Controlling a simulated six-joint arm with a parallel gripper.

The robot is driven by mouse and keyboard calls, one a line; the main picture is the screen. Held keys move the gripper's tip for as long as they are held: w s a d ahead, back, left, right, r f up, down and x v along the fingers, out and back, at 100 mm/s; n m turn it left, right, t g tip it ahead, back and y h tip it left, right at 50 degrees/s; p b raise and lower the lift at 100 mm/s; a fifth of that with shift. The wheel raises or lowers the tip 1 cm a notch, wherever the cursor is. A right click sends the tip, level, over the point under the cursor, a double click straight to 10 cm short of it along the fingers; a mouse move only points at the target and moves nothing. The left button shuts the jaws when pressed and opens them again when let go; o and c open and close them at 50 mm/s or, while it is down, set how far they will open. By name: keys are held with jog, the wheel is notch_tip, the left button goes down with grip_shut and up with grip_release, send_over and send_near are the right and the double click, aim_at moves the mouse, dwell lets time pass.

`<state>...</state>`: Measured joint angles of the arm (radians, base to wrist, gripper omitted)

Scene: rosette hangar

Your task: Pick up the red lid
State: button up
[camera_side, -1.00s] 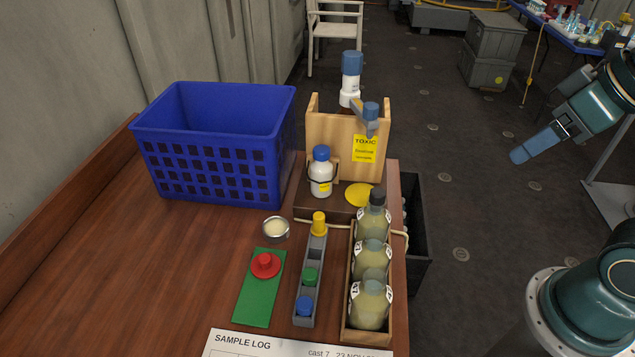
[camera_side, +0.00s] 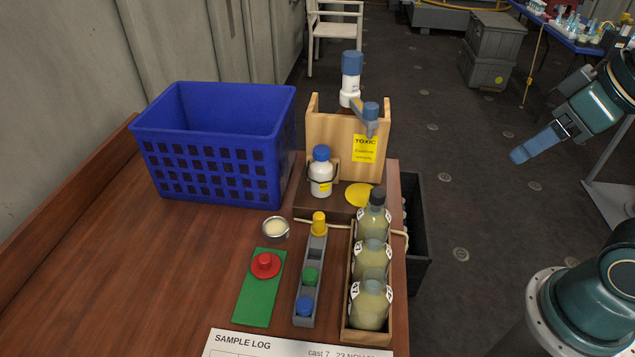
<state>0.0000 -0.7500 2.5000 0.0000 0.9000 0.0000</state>
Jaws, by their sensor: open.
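The red lid (camera_side: 265,265) has a round flange and a raised knob. It lies on the upper half of a green mat (camera_side: 256,304) on the wooden table. My gripper (camera_side: 518,155) is at the right of the view, over the floor beyond the table's right edge. It is well apart from the lid. Its blue fingers overlap from this angle, and nothing shows between them.
A grey rack (camera_side: 305,292) with yellow, green and blue lids stands right of the mat. A wooden crate (camera_side: 348,325) holds several bottles. A blue basket (camera_side: 215,200) and a wooden stand (camera_side: 330,128) are behind. The table's left part is clear.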

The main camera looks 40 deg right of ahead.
dwell(0.4)
jog(key=c, duration=0.5)
jog(key=shift+o, duration=0.2)
jog(key=w+a+f+n+g+y, duration=0.1)
jog(key=w+a+n+g+y, duration=0.1)
jog(key=w+a+n, duration=0.55)
jog(key=w+a+f+n+g+y, duration=0.1)
jog(key=w+a+n, duration=0.35)
jog(key=w, duration=0.55)
jog(key=w+a+f+n+g+y, duration=0.1)
jog(key=w+a+f+n, duration=0.3)
jog(key=a+f, duration=0.4)
jog(key=w+a+f+n+g+y, duration=0.1)
jog(key=w+a+f+n+g, duration=0.3)
jog(key=a+f+n, duration=0.2)
notch_tip(320, 180, down, 4)
jog(key=shift+w+a+r+n+y, duration=0.25)
jog(key=shift+a+n+y, duration=0.05)
jog(key=shift+a, duration=0.65)
